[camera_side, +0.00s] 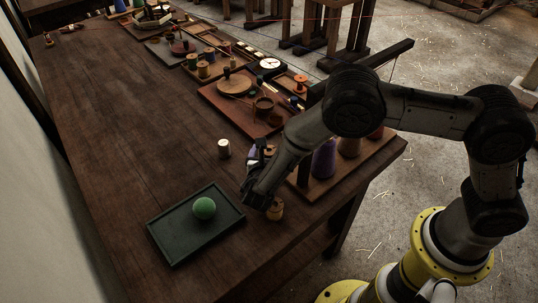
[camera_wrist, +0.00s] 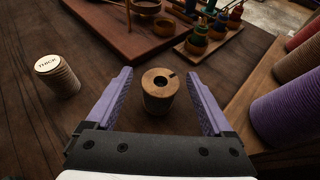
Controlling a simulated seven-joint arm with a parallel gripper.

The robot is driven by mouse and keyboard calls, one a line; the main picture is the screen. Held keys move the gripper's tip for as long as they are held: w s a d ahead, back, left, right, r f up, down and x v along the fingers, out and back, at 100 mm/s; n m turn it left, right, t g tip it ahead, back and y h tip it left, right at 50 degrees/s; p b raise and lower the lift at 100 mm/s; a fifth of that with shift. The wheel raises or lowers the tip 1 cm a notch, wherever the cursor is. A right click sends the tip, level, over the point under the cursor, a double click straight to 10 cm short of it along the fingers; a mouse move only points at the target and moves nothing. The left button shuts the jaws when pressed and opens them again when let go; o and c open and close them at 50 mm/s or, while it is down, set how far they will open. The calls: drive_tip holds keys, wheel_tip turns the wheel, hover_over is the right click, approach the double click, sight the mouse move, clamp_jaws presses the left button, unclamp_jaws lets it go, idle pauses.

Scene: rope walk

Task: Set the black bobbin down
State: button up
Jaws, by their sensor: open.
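A small bobbin (camera_wrist: 159,90) stands upright on the dark wooden table, between the fingers of my gripper (camera_wrist: 159,76) in the wrist view. It has a pale wooden top with a dark centre hole and a small black mark; its side looks tan-brown, and I see no clearly black winding. The purple fingers are open, with a gap on both sides of it.
A dark green tray (camera_side: 172,242) holds a green ball (camera_side: 204,208). A wooden board with large cones, one purple (camera_side: 324,160), lies close on the right. Another board (camera_side: 214,98) with small wooden pieces lies beyond.

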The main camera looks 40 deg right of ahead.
clamp_jaws()
idle(0.3)
drive_tip(key=shift+r, duration=0.15)
